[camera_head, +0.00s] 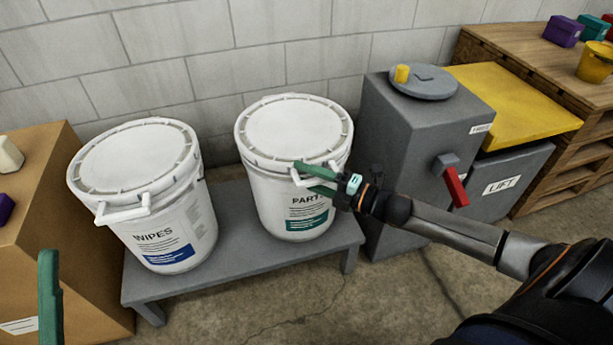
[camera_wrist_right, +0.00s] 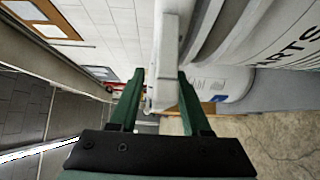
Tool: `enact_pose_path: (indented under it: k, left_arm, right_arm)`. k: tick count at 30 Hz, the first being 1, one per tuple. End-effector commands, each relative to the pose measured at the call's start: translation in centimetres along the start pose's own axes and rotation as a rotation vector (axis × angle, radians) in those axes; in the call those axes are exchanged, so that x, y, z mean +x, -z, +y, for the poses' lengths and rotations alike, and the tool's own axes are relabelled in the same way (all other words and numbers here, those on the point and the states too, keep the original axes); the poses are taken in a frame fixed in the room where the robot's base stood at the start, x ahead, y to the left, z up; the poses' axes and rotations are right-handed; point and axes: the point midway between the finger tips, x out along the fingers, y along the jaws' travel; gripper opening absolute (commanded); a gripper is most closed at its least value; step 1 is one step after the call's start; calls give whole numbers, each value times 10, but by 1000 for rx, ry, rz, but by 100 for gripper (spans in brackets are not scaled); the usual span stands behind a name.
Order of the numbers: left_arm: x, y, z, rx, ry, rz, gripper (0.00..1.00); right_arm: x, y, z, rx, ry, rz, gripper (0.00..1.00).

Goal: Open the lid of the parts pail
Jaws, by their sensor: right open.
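The parts pail (camera_head: 283,205) is white with a closed white lid (camera_head: 292,131) and stands on a low grey bench. A white handle (camera_head: 300,180) juts from the front of its lid. My right gripper (camera_head: 309,177) is open at this handle, one green finger above it and one below. In the right wrist view the white handle (camera_wrist_right: 168,50) shows between the two open fingers of the gripper (camera_wrist_right: 160,76), and neither finger is clearly pressed on it. Of my left gripper, only one green finger (camera_head: 48,295) shows at the lower left.
A similar white wipes pail (camera_head: 180,225) with a closed lid stands left on the bench (camera_head: 230,265). A grey cabinet (camera_head: 395,135) with a red lever (camera_head: 456,188) and a yellow-lidded lift bin (camera_head: 505,185) stand right. A cardboard box (camera_head: 75,270) is at the left.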

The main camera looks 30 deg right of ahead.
Motion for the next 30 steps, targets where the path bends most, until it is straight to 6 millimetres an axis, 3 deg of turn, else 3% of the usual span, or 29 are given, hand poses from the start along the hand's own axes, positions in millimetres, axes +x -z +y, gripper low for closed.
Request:
enact_pose_path:
  k: [6,18,30]
  left_arm:
    - [0,0,0,0,-1,0,50]
    - [0,0,0,-1,-1,0,50]
    - [0,0,0,-1,-1,1,50]
  right_arm:
    - [0,0,0,1,0,0,45]
    - [0,0,0,1,0,0,0]
    - [0,0,0,1,0,0,0]
